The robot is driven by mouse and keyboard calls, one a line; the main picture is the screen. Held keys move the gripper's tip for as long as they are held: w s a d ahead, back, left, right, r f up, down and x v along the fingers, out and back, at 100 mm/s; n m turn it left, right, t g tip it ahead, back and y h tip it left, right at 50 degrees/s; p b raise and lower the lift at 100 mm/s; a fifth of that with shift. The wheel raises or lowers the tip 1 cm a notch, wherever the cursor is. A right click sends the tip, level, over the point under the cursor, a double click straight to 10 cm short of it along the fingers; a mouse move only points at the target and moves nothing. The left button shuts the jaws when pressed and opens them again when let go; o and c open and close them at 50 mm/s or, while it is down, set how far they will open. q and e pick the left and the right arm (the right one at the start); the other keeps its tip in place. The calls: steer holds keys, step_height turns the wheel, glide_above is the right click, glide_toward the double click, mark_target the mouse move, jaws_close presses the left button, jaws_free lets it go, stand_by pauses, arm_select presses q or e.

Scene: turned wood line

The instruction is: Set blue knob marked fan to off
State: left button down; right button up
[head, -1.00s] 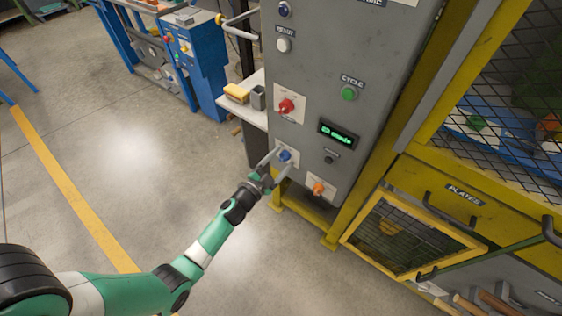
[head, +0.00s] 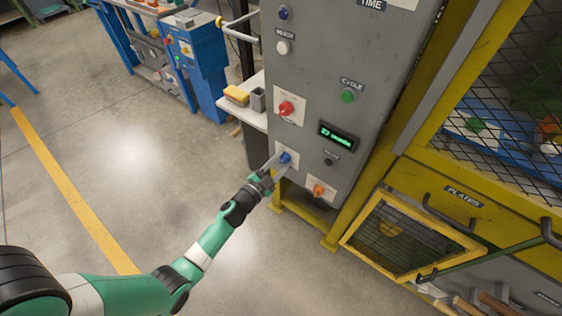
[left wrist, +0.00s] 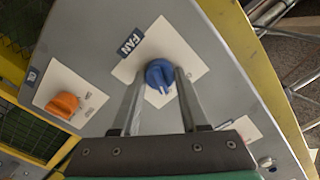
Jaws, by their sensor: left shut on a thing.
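The blue knob (head: 285,157) sits on a white plate low on the grey panel. In the left wrist view the blue knob (left wrist: 159,73) is beside a dark FAN label (left wrist: 130,44). Its pale pointer line faces down the picture, toward my gripper's body. My left gripper (head: 278,163) reaches the knob from the front. In the left wrist view its two fingers (left wrist: 160,80) lie on either side of the knob, shut on it. Any position marks on the plate are too small or hidden to read. My right gripper is not in view.
An orange knob (head: 318,190) is just right and below. A red knob (head: 287,107), a green CYCLE button (head: 348,96) and a lit display (head: 338,135) are above. A yellow mesh-fronted frame (head: 405,240) stands to the right. Open floor (head: 130,190) lies left.

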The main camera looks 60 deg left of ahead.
arm_select(q)
steer(key=n+p, duration=0.3)
steer(key=n, duration=0.3)
steer(key=shift+r, duration=0.2)
steer(key=n+p, duration=0.1)
steer(key=n, duration=0.2)
steer(key=shift+f+p, duration=0.1)
steer(key=shift+p, duration=0.25)
steer(key=shift+a+f+n+p, duration=0.1)
steer(key=shift+n+p, duration=0.2)
steer(key=shift+n, duration=0.9)
steer(key=shift+c, duration=2.1)
jaws_free()
steer(key=p+v, duration=0.4)
steer(key=v, duration=0.7)
steer(key=shift+s, duration=0.35)
